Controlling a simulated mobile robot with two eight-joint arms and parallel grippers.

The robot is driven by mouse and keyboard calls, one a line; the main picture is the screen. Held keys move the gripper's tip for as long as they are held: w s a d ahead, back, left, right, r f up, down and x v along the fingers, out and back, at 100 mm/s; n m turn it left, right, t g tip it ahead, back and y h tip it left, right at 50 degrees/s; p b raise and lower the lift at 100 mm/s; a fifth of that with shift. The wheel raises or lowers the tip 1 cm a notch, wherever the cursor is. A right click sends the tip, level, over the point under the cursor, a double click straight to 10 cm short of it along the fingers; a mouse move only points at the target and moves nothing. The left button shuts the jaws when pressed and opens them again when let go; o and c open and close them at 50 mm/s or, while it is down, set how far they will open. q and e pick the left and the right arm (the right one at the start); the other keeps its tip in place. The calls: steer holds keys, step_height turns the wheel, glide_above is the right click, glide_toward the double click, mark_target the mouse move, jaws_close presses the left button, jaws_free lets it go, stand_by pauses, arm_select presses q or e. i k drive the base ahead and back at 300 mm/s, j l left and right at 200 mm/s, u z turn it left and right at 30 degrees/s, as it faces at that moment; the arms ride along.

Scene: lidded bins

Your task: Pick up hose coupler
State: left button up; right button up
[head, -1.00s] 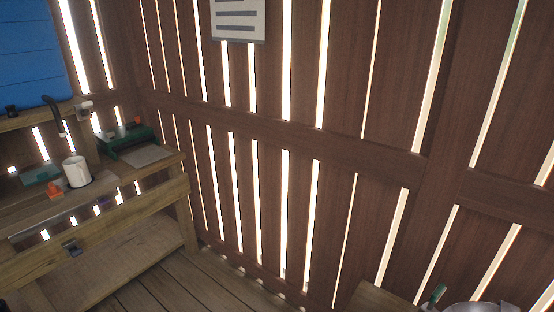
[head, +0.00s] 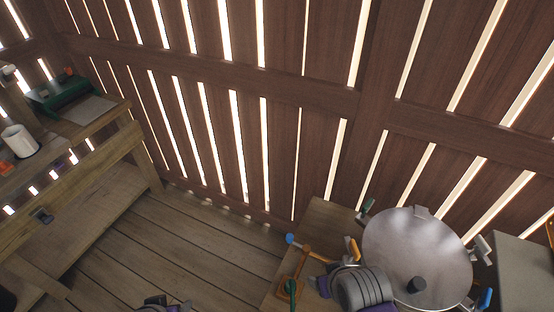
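I cannot tell for sure which object is the hose coupler. On the low wooden table (head: 322,222) at the lower right lie small coloured items: an orange piece with a blue end (head: 301,250), a green piece (head: 291,289) and a yellow-orange piece (head: 353,250). My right gripper (head: 326,287), grey with purple parts, is over this table beside the round metal lid (head: 415,240); its fingers are not clear. My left gripper (head: 165,304) barely shows at the bottom edge, over the floor, and is mostly cut off.
A grey surface (head: 522,272) stands at the far right. A wooden bench (head: 90,195) with a white mug (head: 20,141) and green box (head: 62,94) is at left. Plank floor (head: 205,245) between is clear.

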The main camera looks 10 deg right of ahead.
mark_target(287, 289)
steer(key=k+j+z, duration=0.1)
steer(key=z, duration=0.65)
steer(key=j+z, duration=0.3)
steer(key=j, duration=0.2)
steer(key=k+j+z, duration=0.15)
steer(key=j+z, duration=0.2)
steer(key=j, duration=0.15)
steer(key=i+j+z, duration=0.25)
steer(key=j, duration=0.15)
steer(key=j+z, duration=0.25)
steer(key=j, duration=0.2)
